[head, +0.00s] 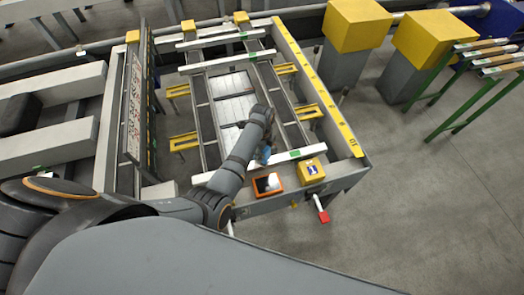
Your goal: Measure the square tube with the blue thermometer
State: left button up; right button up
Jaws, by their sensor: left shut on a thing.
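My left gripper (267,143) reaches over the near part of the runout table (350,172). It is shut on the small blue thermometer (264,156), which shows only partly beneath the wrist. Light grey metal lengths (235,84) lie side by side between the table's rails, partly covered by my forearm. Which of them is the square tube I cannot tell at this size. Whether the thermometer touches any metal I also cannot tell. My right gripper is out of view.
An orange device with a screen (268,184) and a yellow box (312,170) sit at the table's near edge. A red handle (322,215) sticks out below. White crossbars (227,62) span the rails. Yellow-topped posts (354,25) stand behind right.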

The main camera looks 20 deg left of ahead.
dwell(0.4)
pick_arm(q)
jog(key=shift+r, duration=3.5)
